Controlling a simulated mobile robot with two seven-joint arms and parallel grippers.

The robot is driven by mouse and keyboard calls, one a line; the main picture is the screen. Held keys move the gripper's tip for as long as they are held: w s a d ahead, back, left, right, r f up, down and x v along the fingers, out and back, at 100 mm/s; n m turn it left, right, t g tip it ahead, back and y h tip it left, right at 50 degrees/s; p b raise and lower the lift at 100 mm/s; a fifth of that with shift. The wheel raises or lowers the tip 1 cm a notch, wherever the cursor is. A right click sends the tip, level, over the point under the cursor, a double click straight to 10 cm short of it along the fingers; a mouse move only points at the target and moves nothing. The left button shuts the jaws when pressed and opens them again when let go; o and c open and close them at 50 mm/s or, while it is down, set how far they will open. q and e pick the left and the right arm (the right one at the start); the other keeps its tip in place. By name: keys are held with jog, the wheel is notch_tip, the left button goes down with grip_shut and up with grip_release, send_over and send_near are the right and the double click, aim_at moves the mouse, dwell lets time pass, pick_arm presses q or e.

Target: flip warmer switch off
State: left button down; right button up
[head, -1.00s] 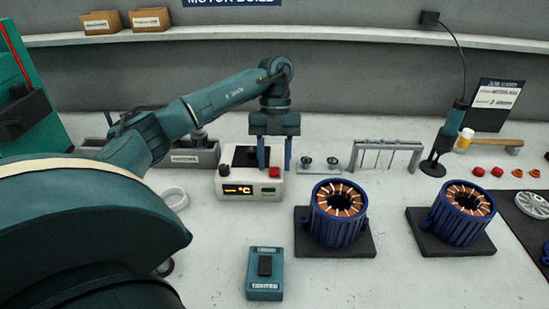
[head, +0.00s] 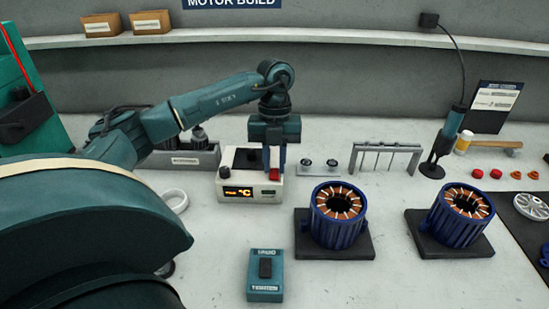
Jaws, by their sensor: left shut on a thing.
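The warmer (head: 233,206) is a white box with a dark top plate, standing on the bench at centre left in the head view. Its small display (head: 238,191) is lit yellow and reads dashes and °C. A red switch (head: 274,174) sits at its top right corner. My left gripper (head: 274,167) points down over that corner, its blue fingers closed in around the red switch. The fingers partly hide the switch, and I cannot tell its position. My right gripper is not in view.
A teal switch box (head: 265,291) stands in front of the warmer. Two blue stators (head: 338,228) (head: 462,230) stand on dark pads to the right. A small plate with two knobs (head: 318,172) and a metal rack (head: 385,147) are right of the warmer.

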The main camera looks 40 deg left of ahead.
aim_at(274, 172)
pick_arm(q)
jog(key=shift+s+d+t+y+b, duration=0.1)
jog(key=shift+s+t+y+b, duration=0.15)
jog(key=shift+t+y, duration=0.3)
jog(key=shift+d+t, duration=0.1)
jog(key=shift+t, duration=0.15)
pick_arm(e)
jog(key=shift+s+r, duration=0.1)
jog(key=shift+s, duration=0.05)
pick_arm(q)
jog(key=c, duration=1.3)
grip_release()
jog(key=shift+r, duration=0.15)
notch_tip(274, 172, up, 13)
jog(key=shift+p, duration=1.1)
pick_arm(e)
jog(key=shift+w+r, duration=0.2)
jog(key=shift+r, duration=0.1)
